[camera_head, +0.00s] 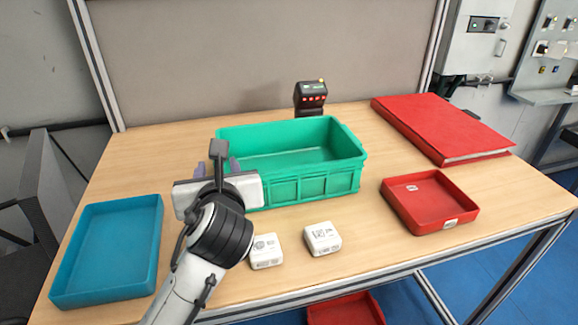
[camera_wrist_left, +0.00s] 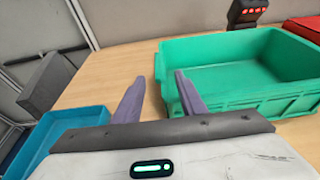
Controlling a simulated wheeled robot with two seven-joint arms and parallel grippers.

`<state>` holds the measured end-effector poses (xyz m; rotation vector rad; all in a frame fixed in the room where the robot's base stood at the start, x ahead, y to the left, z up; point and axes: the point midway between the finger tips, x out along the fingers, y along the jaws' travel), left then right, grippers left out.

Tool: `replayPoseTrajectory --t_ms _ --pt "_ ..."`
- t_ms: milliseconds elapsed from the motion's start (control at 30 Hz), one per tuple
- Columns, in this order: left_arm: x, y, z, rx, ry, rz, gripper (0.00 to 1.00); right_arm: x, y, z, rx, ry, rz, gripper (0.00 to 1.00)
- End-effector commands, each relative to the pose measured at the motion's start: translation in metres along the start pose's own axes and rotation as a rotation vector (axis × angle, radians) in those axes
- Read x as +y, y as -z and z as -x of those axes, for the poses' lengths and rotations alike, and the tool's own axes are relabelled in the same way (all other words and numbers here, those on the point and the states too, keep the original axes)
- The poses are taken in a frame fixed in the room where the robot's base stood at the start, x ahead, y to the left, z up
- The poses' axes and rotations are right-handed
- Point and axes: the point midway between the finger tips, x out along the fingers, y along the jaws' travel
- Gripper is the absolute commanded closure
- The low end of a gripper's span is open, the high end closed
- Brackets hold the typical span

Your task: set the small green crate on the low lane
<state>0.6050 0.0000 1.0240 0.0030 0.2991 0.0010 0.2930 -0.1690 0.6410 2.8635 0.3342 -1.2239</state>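The green crate (camera_head: 312,186) stands upright and empty at the middle of the table; it also shows in the wrist view (camera_wrist_left: 262,97). My left gripper (camera_head: 217,168) is at the crate's left end, its fingers pointing away from me. In the wrist view my left gripper (camera_wrist_left: 158,97) has its two purple fingers spread apart. The crate's left wall appears between them, with the right finger overlapping the crate. I cannot tell whether either finger touches it. My right gripper is out of view. I cannot make out a low lane in these views.
A blue tray (camera_head: 88,294) lies left and a red tray (camera_head: 413,222) right on the table (camera_head: 360,262). Two white boxes (camera_head: 266,251) (camera_head: 322,238) sit in front of the crate. A scanner (camera_head: 311,97) and red binder (camera_head: 440,127) are behind. Another red tray (camera_head: 345,311) is below the table.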

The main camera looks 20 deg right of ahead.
Motion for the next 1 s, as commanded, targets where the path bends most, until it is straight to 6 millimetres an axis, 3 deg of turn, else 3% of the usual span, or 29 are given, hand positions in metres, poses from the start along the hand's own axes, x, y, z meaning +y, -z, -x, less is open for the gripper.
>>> replayPoseTrajectory --t_ms 100,367,633,1000 --pt "0.0 0.0 -0.02 0.0 -0.001 0.0 0.62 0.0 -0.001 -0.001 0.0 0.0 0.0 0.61" --pt "0.0 -0.003 -0.042 0.0 0.001 0.003 0.62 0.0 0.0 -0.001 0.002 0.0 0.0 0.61" --pt "0.0 -0.008 -0.078 0.002 0.0 0.002 0.62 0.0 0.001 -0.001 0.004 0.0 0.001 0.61" --pt "0.0 -0.008 -0.087 0.001 0.002 0.003 0.64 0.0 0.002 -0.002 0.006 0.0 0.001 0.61"
